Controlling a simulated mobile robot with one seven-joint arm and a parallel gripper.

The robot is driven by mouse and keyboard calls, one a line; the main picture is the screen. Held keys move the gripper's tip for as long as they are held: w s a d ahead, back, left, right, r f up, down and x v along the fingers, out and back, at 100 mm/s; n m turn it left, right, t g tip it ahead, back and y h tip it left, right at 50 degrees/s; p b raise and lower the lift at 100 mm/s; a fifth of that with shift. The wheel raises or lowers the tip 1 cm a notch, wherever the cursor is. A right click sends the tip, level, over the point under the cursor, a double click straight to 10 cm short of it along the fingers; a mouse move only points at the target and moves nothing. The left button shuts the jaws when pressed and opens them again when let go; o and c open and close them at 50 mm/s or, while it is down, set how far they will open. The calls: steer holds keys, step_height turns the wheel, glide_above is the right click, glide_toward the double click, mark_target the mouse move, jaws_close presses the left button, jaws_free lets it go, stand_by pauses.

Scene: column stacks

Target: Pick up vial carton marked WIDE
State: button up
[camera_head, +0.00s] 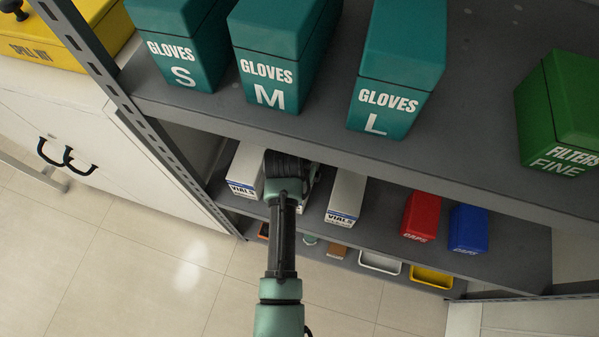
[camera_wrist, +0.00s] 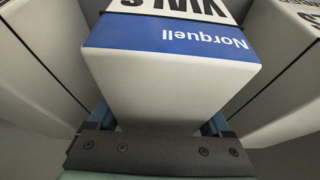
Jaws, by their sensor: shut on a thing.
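My gripper (camera_head: 291,172) reaches into the middle shelf level, between two white vial cartons. In the wrist view its fingers (camera_wrist: 158,122) are shut on the sides of a white carton (camera_wrist: 170,85) with a blue band reading "Norquell" and part of the word VIALS, seen upside down. In the head view my arm mostly hides this held carton. The left vial carton (camera_head: 246,169) and the right vial carton (camera_head: 346,196) stand apart on either side. I cannot read the word WIDE on any carton. Whether the held carton touches the shelf is hidden.
The upper shelf (camera_head: 320,118) overhangs the vials and carries teal GLOVES boxes (camera_head: 268,85) and a green FILTERS box (camera_head: 562,120). A red CAPS box (camera_head: 421,215) and a blue CAPS box (camera_head: 468,228) stand right of the vials. Bins sit on the lowest level.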

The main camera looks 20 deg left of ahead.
jaws_close()
steer(key=shift+r, duration=0.15)
